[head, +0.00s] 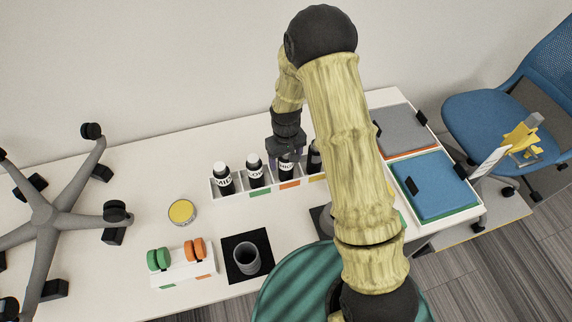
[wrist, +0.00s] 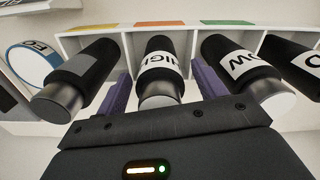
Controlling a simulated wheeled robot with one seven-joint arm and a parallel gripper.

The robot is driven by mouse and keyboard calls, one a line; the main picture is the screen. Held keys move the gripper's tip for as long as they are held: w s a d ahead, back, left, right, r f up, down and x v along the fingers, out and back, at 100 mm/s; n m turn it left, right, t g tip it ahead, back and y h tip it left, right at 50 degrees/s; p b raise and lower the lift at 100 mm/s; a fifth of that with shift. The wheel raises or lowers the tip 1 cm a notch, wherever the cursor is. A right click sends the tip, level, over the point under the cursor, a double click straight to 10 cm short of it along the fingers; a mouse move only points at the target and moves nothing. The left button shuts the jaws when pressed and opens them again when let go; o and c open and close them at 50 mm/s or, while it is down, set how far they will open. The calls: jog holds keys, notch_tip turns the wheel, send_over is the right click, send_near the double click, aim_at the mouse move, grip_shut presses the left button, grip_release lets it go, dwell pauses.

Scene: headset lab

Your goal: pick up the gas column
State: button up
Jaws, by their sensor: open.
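Several black cylinders with white labels and silver ends stand in a white compartmented rack (head: 240,190). No label that I can read says gas column, so I cannot tell by name which one it is. My gripper (head: 285,155) is over the third cylinder from the left (head: 286,168) in the head view. In the wrist view its purple fingers (wrist: 160,72) are open, one on each side of the cylinder labelled "HIGH" (wrist: 158,65). I cannot tell whether they touch it. A cylinder labelled "LOW" (wrist: 240,65) is beside it, and another black cylinder (wrist: 80,75) is on the other side.
Neighbouring cylinders stand close on both sides. A yellow-topped round tin (head: 182,211), a white block with green and orange rollers (head: 184,272) and a grey cup (head: 246,258) on a black mat stand nearer. Blue and grey folders (head: 432,183) lie right. An upturned chair base (head: 45,212) is left.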

jog(key=c, duration=1.4)
jog(key=shift+r, duration=0.15)
notch_tip(320, 180, up, 10)
jog(key=shift+f+b, duration=0.1)
jog(key=shift+b, duration=0.65)
jog(key=shift+w, duration=0.1)
